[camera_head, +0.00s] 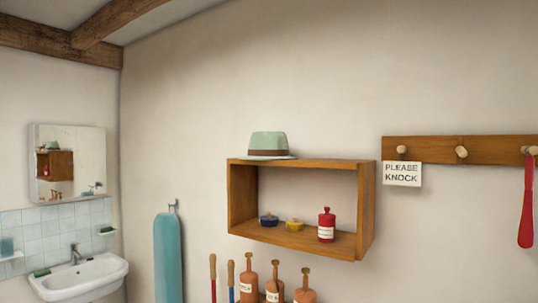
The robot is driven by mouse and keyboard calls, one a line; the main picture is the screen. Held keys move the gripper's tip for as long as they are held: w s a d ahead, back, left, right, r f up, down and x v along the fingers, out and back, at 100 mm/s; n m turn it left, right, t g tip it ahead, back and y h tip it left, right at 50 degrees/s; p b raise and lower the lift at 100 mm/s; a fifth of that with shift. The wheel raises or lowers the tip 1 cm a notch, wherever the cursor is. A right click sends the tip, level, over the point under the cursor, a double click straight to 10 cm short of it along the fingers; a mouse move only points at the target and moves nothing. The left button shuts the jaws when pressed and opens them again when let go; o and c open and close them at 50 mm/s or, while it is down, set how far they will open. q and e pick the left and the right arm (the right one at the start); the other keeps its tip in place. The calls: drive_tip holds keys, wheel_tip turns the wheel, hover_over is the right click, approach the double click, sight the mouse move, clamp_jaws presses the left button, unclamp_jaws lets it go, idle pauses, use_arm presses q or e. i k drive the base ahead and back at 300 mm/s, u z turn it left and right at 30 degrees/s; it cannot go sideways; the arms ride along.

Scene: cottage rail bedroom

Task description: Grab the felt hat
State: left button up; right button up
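The felt hat (268,145) is pale green with a brown band. It sits upright on top of a wooden wall box shelf (320,163), toward the shelf's left end. Nothing covers the hat. Neither of my grippers shows in the head view, so no contact with the hat is visible.
A peg rail (435,150) holds a sign (401,174) and a red shoehorn (526,205). Several brown long-necked items (249,283) stand below. A sink (85,275) is at left.

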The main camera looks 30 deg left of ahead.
sight(270, 145)
drive_tip(key=u, duration=2.55)
drive_tip(key=i, duration=4)
drive_tip(key=z, duration=1.85)
